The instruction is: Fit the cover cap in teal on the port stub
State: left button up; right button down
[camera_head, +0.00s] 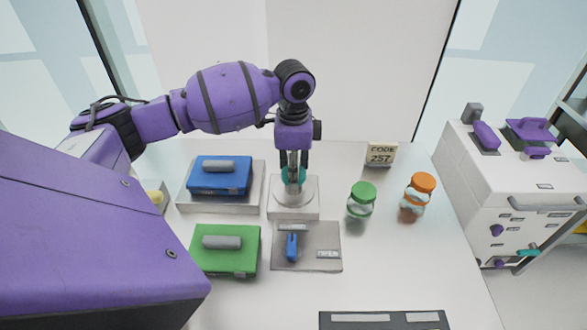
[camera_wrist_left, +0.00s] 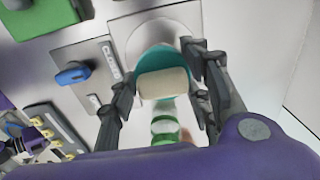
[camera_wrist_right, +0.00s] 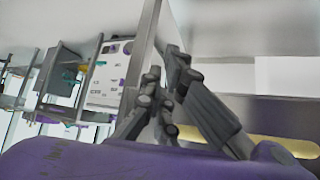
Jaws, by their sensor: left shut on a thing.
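The teal cover cap (camera_head: 293,176) is between the fingers of my left gripper (camera_head: 293,172), which points straight down. In the left wrist view the cap (camera_wrist_left: 165,57) has a pale beige grip, with one finger of my left gripper (camera_wrist_left: 160,82) at each side. The cap is over the round base of the port stub on a light square block (camera_head: 293,212). The stub itself is hidden by cap and fingers, so I cannot tell whether they touch. My right gripper (camera_wrist_right: 163,76) shows only in the right wrist view, its fingertips close together with nothing visible between them.
A blue case (camera_head: 220,176) on a tray and a green case (camera_head: 225,250) are left of the block. A grey plate with a blue handle (camera_head: 292,247) is in front. Green-lidded (camera_head: 362,199) and orange-lidded (camera_head: 418,196) jars stand right. A code sign (camera_head: 381,154) is behind.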

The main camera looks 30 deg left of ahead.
jog(key=shift+s, duration=0.35)
jog(key=shift+w+a+r, duration=0.1)
jog(key=shift+w+r, duration=0.45)
jog(key=shift+w, duration=0.35)
jog(key=shift+s, duration=0.1)
pick_arm(q)
jog(key=shift+f, duration=0.6)
pick_arm(e)
jog(key=shift+s+d+f, duration=0.2)
jog(key=shift+s+f, duration=0.05)
jog(key=shift+s, duration=0.3)
pick_arm(q)
jog(key=shift+f, duration=0.15)
pick_arm(e)
jog(key=shift+w, duration=0.1)
jog(key=shift+w+a, duration=0.1)
